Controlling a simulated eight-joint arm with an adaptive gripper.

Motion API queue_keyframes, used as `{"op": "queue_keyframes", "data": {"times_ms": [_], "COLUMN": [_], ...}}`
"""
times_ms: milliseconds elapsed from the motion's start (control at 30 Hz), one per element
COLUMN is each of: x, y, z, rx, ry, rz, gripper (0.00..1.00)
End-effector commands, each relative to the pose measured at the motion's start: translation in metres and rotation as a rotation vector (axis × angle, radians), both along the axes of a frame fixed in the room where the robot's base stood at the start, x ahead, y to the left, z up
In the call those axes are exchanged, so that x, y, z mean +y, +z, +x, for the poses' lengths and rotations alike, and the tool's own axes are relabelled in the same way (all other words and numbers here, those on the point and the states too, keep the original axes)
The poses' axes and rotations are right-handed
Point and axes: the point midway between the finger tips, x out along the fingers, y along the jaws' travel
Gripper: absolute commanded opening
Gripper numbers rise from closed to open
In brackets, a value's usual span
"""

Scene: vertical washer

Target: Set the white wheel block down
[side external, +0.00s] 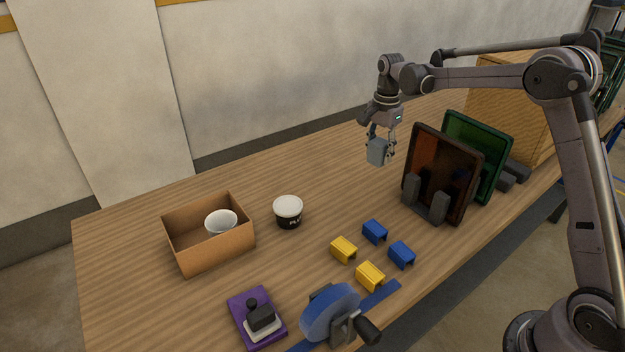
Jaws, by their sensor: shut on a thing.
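My gripper (379,138) is at the far middle of the table, pointing down, left of the upright trays. It is shut on a small grey block (377,151), which hangs upright below the fingers. The block looks grey rather than white, and no wheel can be made out on it. It seems to be held above the table, though the gap under it is hard to judge.
The wooden table (330,170) is bare left of and below the block. An orange-brown tray (460,165) and a green tray (490,135) stand close on the right. A lidded cup (288,208), a cardboard box (215,255), and yellow (343,250) and blue (375,232) blocks lie nearer.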

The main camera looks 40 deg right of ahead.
Motion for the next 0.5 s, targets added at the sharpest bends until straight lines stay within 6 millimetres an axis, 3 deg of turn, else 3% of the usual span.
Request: {"op": "queue_keyframes", "data": {"times_ms": [200,500], "x": [-0.025,-0.041], "y": [-0.004,-0.011], "z": [0.043,0.064], "rx": [0.0,0.0], "ry": [-0.074,-0.124], "rz": [0.0,0.0], "gripper": [0.09,0.09]}}
